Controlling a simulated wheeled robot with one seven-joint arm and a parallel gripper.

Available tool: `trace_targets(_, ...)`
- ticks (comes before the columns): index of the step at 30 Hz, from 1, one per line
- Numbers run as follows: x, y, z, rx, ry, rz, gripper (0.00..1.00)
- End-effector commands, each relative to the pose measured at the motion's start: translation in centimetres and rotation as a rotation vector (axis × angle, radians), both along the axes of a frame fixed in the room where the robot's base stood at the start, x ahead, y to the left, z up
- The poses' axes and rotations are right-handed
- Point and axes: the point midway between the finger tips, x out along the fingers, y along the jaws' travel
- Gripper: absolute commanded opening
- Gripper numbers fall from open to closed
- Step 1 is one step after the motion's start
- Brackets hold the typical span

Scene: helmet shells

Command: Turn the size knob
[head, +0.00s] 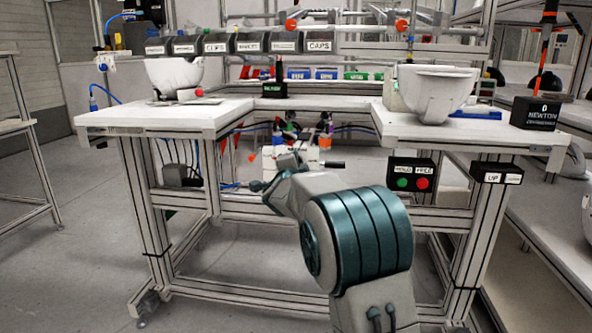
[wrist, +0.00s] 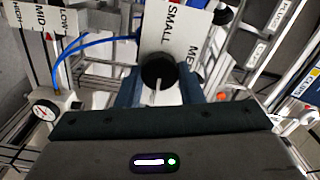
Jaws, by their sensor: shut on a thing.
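In the wrist view, the size knob (wrist: 158,68) is a round black knob with a white line on its lower side. It sits below a white label plate (wrist: 178,22) marked SMALL, with a second word cut off after "ME". My gripper (wrist: 159,82) has its two dark blue fingers on either side of the knob, shut on it. In the head view, my arm reaches under the workbench toward a white unit (head: 312,155); the knob cannot be made out there, and my arm hides part of the unit.
In the wrist view, a HIGH/MID/LOW plate (wrist: 38,20), a dial gauge (wrist: 45,111) and a blue hose (wrist: 88,40) are at left. In the head view, white helmet shells stand on the left (head: 174,76) and right (head: 436,92) bench wings. A button box (head: 412,181) hangs at right.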

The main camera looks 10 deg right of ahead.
Motion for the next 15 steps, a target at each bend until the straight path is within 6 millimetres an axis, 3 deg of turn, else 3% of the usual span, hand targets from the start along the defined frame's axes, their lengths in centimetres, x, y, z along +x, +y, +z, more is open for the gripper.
trace_targets(15,0.00,0.17,-0.10,0.029,-0.006,0.003,0.11)
